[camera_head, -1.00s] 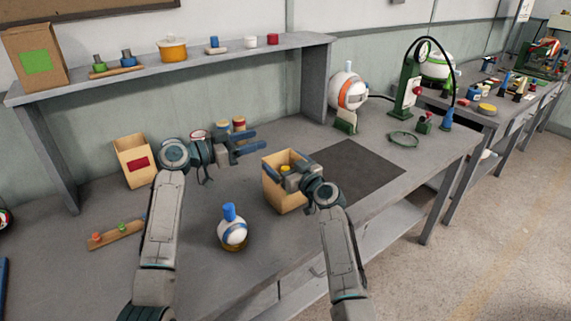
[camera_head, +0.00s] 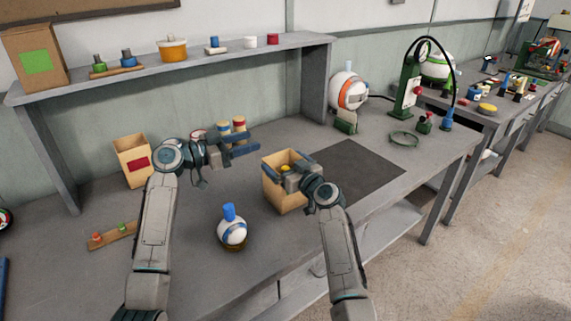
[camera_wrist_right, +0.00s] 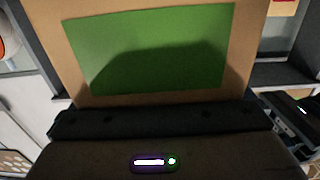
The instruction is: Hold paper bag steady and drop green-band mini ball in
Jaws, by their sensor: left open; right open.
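The tan paper bag (camera_head: 270,193) stands open on the bench in the head view. In the right wrist view, a tan wall with a green label (camera_wrist_right: 150,50) fills most of the picture. My right gripper (camera_head: 290,168) is open at the bag's upper edge; its fingers overlap the opening, and I cannot tell whether they touch the bag. A small yellow thing shows at the opening. My left gripper (camera_head: 247,144) is open and empty, above the bench and left of the bag. I cannot make out a green-band mini ball.
A blue-banded white ball (camera_head: 232,232) rests on a ring in front. A red-labelled bag (camera_head: 134,160) stands at left, and lidded jars (camera_head: 239,125) stand behind my left gripper. A dark mat (camera_head: 360,172) lies clear at right.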

